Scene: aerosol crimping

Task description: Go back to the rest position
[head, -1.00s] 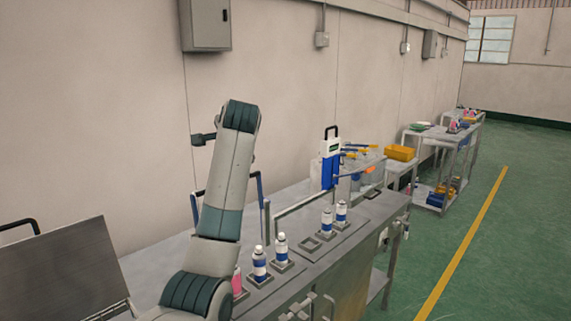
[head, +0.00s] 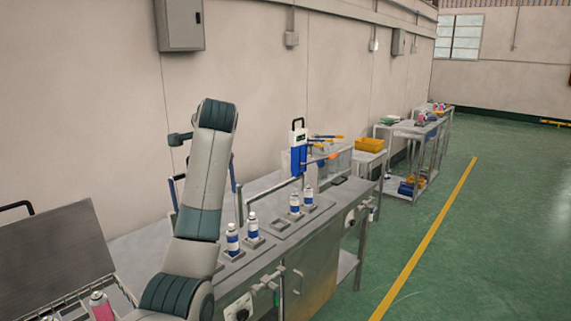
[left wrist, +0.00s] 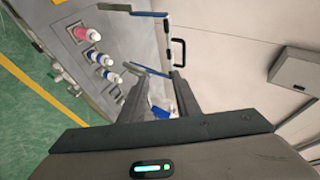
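My left arm rises in the head view with its upper part bent toward the wall; its gripper does not show clearly there. In the left wrist view my left gripper (left wrist: 158,90) has its two dark fingers apart with nothing held between them. It is above the steel bench, clear of the bottles. Blue-and-white bottles (head: 232,240) stand upright in square holders on the bench (head: 318,225). A pink bottle (left wrist: 82,33) stands in line with them in the left wrist view. My right gripper is in neither view.
A blue-and-white device with a black handle (head: 298,150) stands at the bench's far end. An open metal lid (head: 50,255) and pink-topped containers (head: 100,305) are at lower left. A wall cabinet (head: 180,25) hangs above. Green floor right of the yellow line (head: 430,232) is clear.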

